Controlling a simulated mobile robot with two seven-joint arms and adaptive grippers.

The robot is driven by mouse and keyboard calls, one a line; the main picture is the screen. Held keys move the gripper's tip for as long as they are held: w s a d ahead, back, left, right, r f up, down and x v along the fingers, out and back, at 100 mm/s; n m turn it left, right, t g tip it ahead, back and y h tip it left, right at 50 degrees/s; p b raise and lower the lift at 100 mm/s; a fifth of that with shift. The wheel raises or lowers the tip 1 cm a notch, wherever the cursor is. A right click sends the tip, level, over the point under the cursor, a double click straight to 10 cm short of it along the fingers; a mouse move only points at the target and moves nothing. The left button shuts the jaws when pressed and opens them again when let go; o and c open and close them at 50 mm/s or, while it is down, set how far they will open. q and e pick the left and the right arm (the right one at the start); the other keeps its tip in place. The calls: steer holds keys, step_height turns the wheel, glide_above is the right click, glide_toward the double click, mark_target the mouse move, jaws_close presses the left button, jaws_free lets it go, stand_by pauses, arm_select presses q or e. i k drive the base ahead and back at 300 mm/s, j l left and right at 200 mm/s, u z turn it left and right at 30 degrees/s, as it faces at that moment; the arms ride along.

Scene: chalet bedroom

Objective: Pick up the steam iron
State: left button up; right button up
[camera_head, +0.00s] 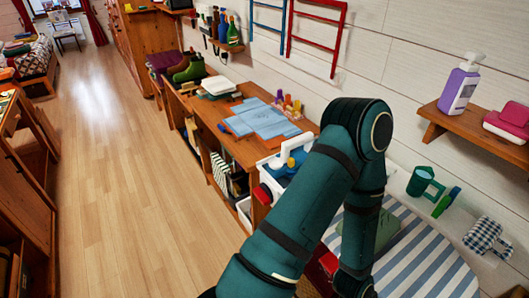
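I cannot make out a steam iron in this view. A blue-and-white striped surface (425,262), like an ironing board, lies at the lower right. One of my dark teal arms crosses in front of it, bent at a high elbow, and hides its left part. A green item (387,232) shows partly behind the arm on the striped surface; I cannot tell what it is. Neither of my grippers is in view.
A wooden desk (240,150) with blue sheets (262,118) and a white caddy (297,148) stands left of the arm. A wall shelf (470,135) holds a purple pump bottle (460,85). The wooden floor (130,170) at left is clear.

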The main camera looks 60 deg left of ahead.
mark_target(302, 150)
steer(key=u, duration=0.4)
steer(key=j+u, duration=0.1)
steer(key=u, duration=0.7)
steer(key=i+j+u, duration=0.1)
steer(key=u, duration=0.3)
steer(key=i+j, duration=0.15)
steer(key=j, duration=0.2)
steer(key=i+j, duration=0.1)
steer(key=j, duration=0.3)
steer(key=i+j, duration=0.15)
steer(key=j, duration=0.2)
steer(key=i+j+z, duration=0.1)
steer(key=j+z, duration=0.55)
steer(key=i+j, duration=0.05)
